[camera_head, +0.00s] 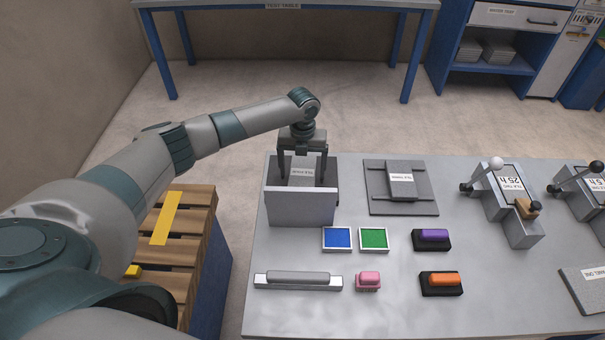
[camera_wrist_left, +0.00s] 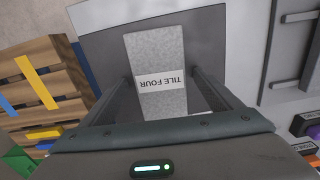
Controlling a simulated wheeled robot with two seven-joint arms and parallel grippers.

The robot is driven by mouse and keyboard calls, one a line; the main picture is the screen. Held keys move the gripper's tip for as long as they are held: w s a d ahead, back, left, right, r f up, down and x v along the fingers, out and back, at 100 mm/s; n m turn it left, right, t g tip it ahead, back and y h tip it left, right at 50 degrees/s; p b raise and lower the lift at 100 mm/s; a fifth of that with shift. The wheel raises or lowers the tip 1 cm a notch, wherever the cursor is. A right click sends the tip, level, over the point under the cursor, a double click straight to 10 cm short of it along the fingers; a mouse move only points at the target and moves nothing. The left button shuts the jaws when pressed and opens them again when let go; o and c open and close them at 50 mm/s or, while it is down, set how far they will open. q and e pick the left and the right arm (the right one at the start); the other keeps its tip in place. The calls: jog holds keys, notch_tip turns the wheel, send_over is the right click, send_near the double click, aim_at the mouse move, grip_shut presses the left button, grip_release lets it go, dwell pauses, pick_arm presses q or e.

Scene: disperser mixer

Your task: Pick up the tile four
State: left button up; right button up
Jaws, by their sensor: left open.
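Tile four (camera_head: 303,172) is a grey tile with a white label, lying inside a grey open-topped box (camera_head: 300,207) at the left end of the table. In the left wrist view, tile four (camera_wrist_left: 157,58) reads "TILE FOUR" upside down. My left gripper (camera_head: 302,181) points down into the box, with its open fingers on either side of the tile. In the left wrist view its fingers (camera_wrist_left: 168,88) flank the tile near the label. My right gripper is not in view.
Tile three (camera_head: 402,184) sits on a grey holder right of the box. Blue (camera_head: 337,239) and green (camera_head: 373,239) pads, a grey bar (camera_head: 298,278), and pink (camera_head: 368,280), purple (camera_head: 431,237) and orange (camera_head: 441,282) items lie in front. Lever devices (camera_head: 513,205) stand at right.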

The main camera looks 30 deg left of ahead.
aim_at(303, 172)
pick_arm(q)
jog(key=shift+c, duration=0.3)
jog(key=c, duration=1.5)
jog(key=shift+w+r+b, duration=0.1)
jog(key=shift+r+b, duration=0.25)
jog(key=shift+r, duration=0.5)
jog(key=shift+r+b, duration=1.3)
jog(key=shift+r, duration=2.95)
